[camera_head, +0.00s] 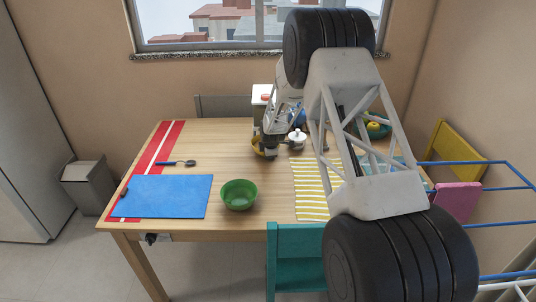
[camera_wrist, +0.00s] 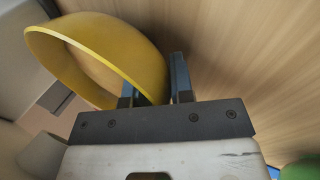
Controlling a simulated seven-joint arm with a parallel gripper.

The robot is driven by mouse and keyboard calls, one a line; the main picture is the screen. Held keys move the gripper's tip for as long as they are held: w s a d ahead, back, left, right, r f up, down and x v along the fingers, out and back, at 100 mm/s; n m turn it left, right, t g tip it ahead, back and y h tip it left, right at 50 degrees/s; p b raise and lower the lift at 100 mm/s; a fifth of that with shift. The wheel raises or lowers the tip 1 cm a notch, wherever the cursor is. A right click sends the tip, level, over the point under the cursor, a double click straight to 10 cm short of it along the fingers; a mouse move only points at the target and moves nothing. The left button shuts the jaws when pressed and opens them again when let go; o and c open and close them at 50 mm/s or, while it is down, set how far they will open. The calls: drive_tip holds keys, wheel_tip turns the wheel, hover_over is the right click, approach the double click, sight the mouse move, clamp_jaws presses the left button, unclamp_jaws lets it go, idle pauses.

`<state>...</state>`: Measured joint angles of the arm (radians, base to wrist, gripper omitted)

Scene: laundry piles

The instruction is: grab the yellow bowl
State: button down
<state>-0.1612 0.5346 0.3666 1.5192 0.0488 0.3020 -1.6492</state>
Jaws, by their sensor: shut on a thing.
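The yellow bowl (camera_wrist: 150,62) fills the upper left of the wrist view, tilted on its side with its rim toward the left. My gripper (camera_wrist: 153,75) has one finger on each side of the bowl's wall and is shut on it. In the head view, the yellow bowl (camera_head: 257,146) is mostly hidden behind my gripper (camera_head: 265,152) at the back of the wooden table. I cannot tell from these views whether the bowl touches the table.
A green bowl (camera_head: 239,196) stands near the front edge beside a blue mat (camera_head: 170,197). A white pot (camera_head: 297,140) is close to the right of my gripper. A striped yellow cloth (camera_head: 312,190) lies right of centre. The table's middle (camera_head: 235,160) is clear.

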drive_tip(key=shift+r, duration=0.4)
drive_tip(key=s, duration=0.4)
drive_tip(key=s+d, duration=0.1)
drive_tip(key=s, duration=0.3)
drive_tip(key=s+d, duration=0.1)
drive_tip(key=s, duration=0.3)
drive_tip(key=shift+s+d, duration=0.15)
drive_tip(key=shift+d, duration=0.1)
wheel_tip(320, 180, up, 14)
drive_tip(key=shift+s, duration=0.2)
drive_tip(key=shift+f, duration=0.1)
